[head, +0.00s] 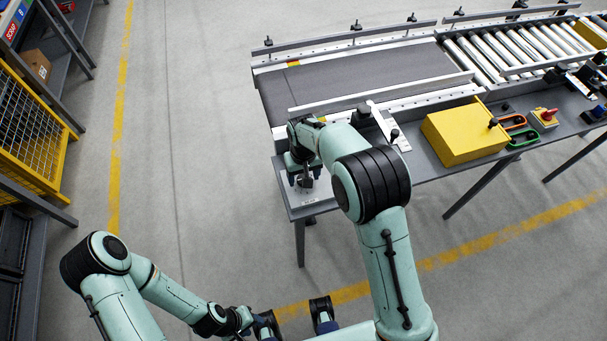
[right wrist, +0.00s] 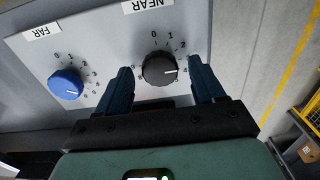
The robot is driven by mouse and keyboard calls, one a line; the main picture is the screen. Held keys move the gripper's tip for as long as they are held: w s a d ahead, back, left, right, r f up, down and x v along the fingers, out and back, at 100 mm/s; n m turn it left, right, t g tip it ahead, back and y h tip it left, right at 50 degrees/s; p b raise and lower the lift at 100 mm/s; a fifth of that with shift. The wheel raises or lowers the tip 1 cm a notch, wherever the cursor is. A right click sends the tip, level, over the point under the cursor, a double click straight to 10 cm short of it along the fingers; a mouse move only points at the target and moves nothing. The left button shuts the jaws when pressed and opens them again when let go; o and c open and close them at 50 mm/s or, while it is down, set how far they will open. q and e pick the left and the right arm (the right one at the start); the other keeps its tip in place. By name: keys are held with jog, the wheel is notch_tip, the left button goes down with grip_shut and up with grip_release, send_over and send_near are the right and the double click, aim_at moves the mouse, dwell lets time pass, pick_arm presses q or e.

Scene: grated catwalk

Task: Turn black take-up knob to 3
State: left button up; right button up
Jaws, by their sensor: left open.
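The black knob (right wrist: 158,68) sits on a pale panel beneath a NEAR label in the right wrist view. Its white mark points right, close to the 4; the right finger partly covers the dial numbers. My right gripper (right wrist: 160,66) is open, with one dark blue finger on each side of the knob and a small gap visible on both sides. In the head view my right gripper (head: 303,181) is over the panel at the conveyor's near left corner, where the arm hides the knob. My left gripper (head: 295,314) is open and empty at the bottom, over the floor.
A blue knob (right wrist: 66,84) under a FAR label is left of the black one. A yellow box (head: 465,133) stands on the conveyor's side ledge, with a red-topped switch (head: 546,116) farther right. A yellow cage (head: 30,130) stands at far left. Floor between is clear.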

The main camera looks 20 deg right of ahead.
notch_tip(320, 180, up, 13)
jog(key=p, duration=0.1)
jog(key=shift+r, duration=0.2)
dwell(0.8)
